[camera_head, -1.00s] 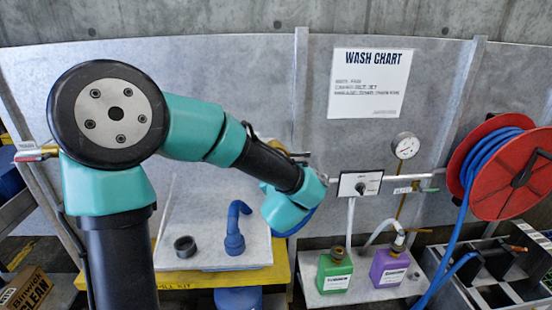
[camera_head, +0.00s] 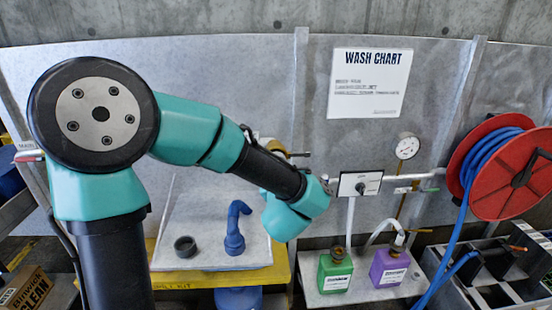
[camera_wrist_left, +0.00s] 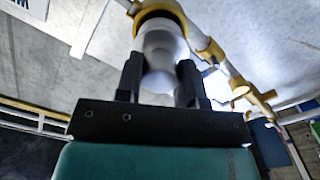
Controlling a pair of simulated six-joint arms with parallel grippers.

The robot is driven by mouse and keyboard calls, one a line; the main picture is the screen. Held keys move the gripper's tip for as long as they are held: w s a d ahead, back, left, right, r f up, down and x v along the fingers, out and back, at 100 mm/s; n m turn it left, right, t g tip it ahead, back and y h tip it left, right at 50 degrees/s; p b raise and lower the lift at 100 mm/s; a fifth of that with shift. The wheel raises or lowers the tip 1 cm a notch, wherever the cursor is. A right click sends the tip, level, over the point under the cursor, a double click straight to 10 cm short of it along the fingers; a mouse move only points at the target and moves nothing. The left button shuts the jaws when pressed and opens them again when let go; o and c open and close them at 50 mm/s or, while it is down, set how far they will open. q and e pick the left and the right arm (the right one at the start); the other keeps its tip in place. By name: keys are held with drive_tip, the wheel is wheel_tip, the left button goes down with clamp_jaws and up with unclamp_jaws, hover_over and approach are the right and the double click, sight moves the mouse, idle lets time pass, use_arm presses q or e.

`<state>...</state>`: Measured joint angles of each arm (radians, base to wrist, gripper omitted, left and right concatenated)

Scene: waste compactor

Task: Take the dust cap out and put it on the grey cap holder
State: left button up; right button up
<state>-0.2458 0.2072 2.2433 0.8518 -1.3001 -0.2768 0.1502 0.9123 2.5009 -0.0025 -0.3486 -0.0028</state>
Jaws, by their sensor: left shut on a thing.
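In the left wrist view my left gripper (camera_wrist_left: 160,80) is shut on a pale grey rounded piece (camera_wrist_left: 163,50), which looks like the dust cap. The piece sits at a yellow collar (camera_wrist_left: 160,15); I cannot tell whether the two are still joined. In the head view my left arm reaches across the tray to the wall, and its gripper is hidden behind my own wrist. The grey cap holder (camera_head: 185,246), a dark grey ring, stands empty on the pale tray. My right gripper is not in view.
A blue elbow fitting (camera_head: 235,230) stands on the tray (camera_head: 205,262), right of the holder. Green (camera_head: 335,270) and purple (camera_head: 389,266) bottles stand on a shelf to the right. A pressure gauge (camera_head: 407,146) and red hose reel (camera_head: 512,175) are further right.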

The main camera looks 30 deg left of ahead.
use_arm(q)
drive_tip(key=shift+v, duration=1.8)
drive_tip(key=w+d+f+m+t+h, duration=0.2)
drive_tip(key=w+d+f+m+h, duration=0.15)
drive_tip(key=w+d+f, duration=0.8)
drive_tip(key=w+d+f+m+t+h, duration=0.1)
drive_tip(key=w+d+f+h, duration=0.15)
drive_tip(key=f, duration=0.65)
drive_tip(key=w+d+f+m+h, duration=0.1)
drive_tip(key=w+d+f+h, duration=0.2)
drive_tip(key=f, duration=0.6)
wheel_tip(320, 180, down, 8)
drive_tip(key=d+m, duration=0.1)
drive_tip(key=d, duration=0.1)
drive_tip(key=a+f+h, duration=0.1)
drive_tip(key=a+f, duration=0.1)
drive_tip(key=a, duration=0.7)
drive_tip(key=shift+s+a, duration=0.3)
drive_tip(key=shift+s, duration=0.1)
